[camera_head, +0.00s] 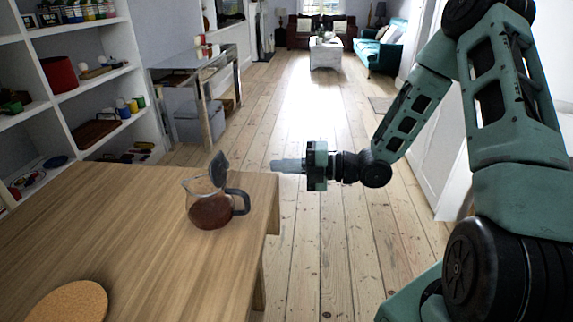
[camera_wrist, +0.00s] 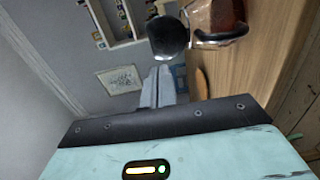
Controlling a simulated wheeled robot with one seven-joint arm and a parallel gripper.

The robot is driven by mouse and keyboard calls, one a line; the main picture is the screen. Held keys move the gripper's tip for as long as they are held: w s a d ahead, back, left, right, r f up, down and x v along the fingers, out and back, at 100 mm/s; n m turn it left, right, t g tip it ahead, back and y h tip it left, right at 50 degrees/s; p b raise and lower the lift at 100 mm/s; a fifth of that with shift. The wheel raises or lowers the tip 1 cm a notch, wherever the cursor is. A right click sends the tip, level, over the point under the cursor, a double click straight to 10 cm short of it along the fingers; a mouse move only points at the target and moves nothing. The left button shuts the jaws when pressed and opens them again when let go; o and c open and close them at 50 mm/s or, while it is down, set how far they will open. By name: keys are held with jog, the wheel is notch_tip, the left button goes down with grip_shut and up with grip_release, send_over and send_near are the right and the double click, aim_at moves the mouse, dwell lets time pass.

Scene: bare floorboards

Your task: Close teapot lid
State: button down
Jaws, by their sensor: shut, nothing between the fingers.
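A glass teapot (camera_head: 210,210) with dark reddish-brown liquid stands upright on the wooden table near its right edge. Its dark lid (camera_head: 219,170) is swung up and open, and its dark handle (camera_head: 240,202) points right. My gripper (camera_head: 274,165) is shut and empty, to the right of the teapot, apart from it, and pointing left. In the wrist view my closed fingers (camera_wrist: 159,88) lie just below the round dark lid (camera_wrist: 168,37) in the picture. The teapot body (camera_wrist: 213,14) shows at the top of that view, partly cut off.
The wooden table (camera_head: 130,220) carries a round cork mat (camera_head: 68,302) at the front left. White shelves (camera_head: 80,80) with small items stand at the left, and a side table (camera_head: 195,75) behind. Open floor (camera_head: 320,240) lies right of the table.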

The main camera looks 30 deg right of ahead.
aim_at(228, 165)
jog(key=p+x, duration=0.1)
jog(key=x, duration=0.9)
jog(key=shift+w+p, duration=0.1)
jog(key=shift+p, duration=0.3)
jog(key=shift+a, duration=0.1)
